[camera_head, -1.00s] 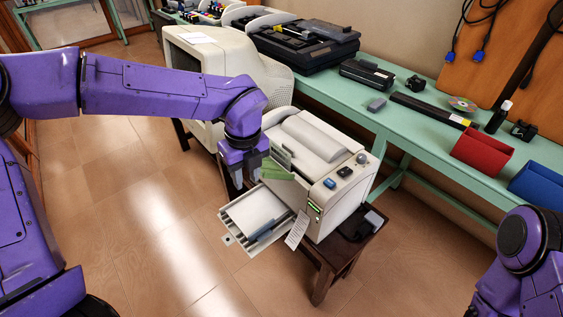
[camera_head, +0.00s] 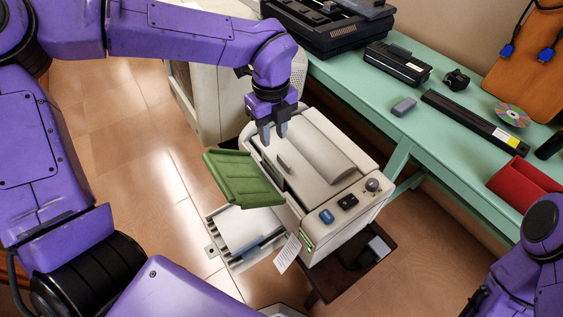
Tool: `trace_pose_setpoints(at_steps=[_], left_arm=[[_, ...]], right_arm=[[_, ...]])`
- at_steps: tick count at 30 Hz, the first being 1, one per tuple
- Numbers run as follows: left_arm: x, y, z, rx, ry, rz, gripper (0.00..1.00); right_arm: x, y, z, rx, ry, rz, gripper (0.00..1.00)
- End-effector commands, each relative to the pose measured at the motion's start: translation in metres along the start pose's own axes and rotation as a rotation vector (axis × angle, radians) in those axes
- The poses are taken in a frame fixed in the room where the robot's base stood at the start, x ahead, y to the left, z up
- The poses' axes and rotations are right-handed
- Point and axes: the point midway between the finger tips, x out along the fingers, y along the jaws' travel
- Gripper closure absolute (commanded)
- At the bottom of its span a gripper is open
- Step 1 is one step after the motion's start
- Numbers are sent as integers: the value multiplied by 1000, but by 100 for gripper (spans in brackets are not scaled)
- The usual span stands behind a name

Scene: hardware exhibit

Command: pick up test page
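The beige printer (camera_head: 325,160) stands on a small dark wooden stand. A small white sheet with printed lines (camera_head: 287,253), which may be the test page, hangs at a tilt at the printer's front left corner. A pale tray (camera_head: 240,228) sticks out of the printer's left side with what looks like white paper and a blue-grey piece in it. A green ribbed panel (camera_head: 243,180) stands out above the tray. My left gripper (camera_head: 274,133) points down over the printer's back left edge, its fingers apart with nothing between them. My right arm shows at the lower right; its gripper is out of view.
The green bench (camera_head: 440,150) runs along the right, holding a black device (camera_head: 398,64), a long dark bar (camera_head: 475,120), a disc (camera_head: 512,114) and a red holder (camera_head: 520,190). A beige monitor stands behind the printer. Tiled floor left of the printer is clear.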

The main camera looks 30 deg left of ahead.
Motion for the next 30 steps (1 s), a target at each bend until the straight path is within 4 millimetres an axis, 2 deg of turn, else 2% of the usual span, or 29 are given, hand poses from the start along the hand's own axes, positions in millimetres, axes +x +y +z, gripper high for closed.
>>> trace_pose_setpoints(at_steps=[6,11,18,26,29,30], left_arm=[[39,1,0,0,3,6,66],[57,2,-1,0,1,6,66],[98,4,-4,3,1,5,66],[103,3,-4,2,1,2,66],[103,3,-4,2,1,2,95],[103,3,-4,2,1,2,100]], right_arm=[[-3,1,0,-1,-2,1,100],[-5,1,-2,-1,-1,1,100],[-11,1,-4,0,-1,1,100],[-11,1,-4,0,-1,1,100],[-11,1,-4,0,-1,1,100],[-11,1,-4,0,-1,1,100]])
